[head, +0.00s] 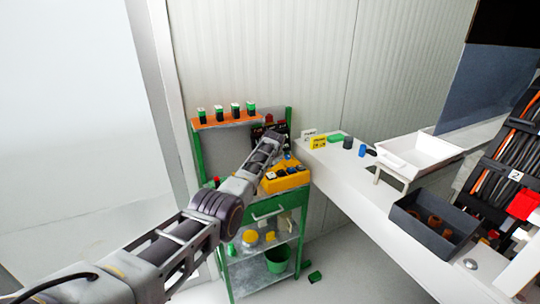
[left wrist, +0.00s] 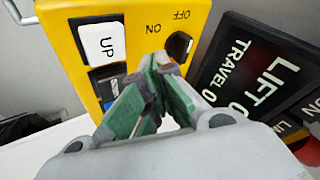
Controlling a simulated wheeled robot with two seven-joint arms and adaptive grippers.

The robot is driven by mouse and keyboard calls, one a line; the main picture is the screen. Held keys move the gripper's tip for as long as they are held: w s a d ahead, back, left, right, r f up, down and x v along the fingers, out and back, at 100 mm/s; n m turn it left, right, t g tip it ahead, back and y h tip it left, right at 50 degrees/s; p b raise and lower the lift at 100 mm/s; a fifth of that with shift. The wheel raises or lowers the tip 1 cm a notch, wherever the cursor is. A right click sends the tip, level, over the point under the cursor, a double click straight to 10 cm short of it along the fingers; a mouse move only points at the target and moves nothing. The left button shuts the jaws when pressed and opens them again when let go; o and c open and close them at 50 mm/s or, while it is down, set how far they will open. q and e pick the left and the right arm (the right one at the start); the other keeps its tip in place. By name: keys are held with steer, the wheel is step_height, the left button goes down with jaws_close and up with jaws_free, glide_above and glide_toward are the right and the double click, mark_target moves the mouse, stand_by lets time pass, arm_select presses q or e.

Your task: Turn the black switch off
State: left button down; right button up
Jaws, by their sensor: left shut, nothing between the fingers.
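The black switch (left wrist: 180,45) is a round dark knob on a yellow control box (left wrist: 140,12), beside the printed words ON and OFF in the left wrist view. The exact angle of the knob is hard to read. My left gripper (left wrist: 160,62) is shut and empty, its green-padded fingertips close to the lower left of the knob; whether they touch it I cannot tell. In the head view the yellow box (head: 287,181) sits on a green cart, with my left arm reaching over beside it. My right gripper is not in view.
A white UP button (left wrist: 103,44) and a dark and blue switch are left of the fingers. A black LIFT/TRAVEL sign (left wrist: 262,75) stands close on the right. In the head view, the white bench (head: 345,180) borders the green cart (head: 229,265) on the right.

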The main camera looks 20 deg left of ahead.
arm_select(q)
steer(key=shift+s+a, duration=0.1)
steer(key=shift+s, duration=0.05)
steer(key=shift+s+r+p, duration=0.5)
steer(key=shift+s+r, duration=0.15)
steer(key=shift+r, duration=0.3)
steer(key=v, duration=0.6)
steer(key=shift+s+a+r, duration=0.25)
steer(key=shift+s, duration=0.15)
stand_by(0.3)
steer(key=shift+f, duration=0.1)
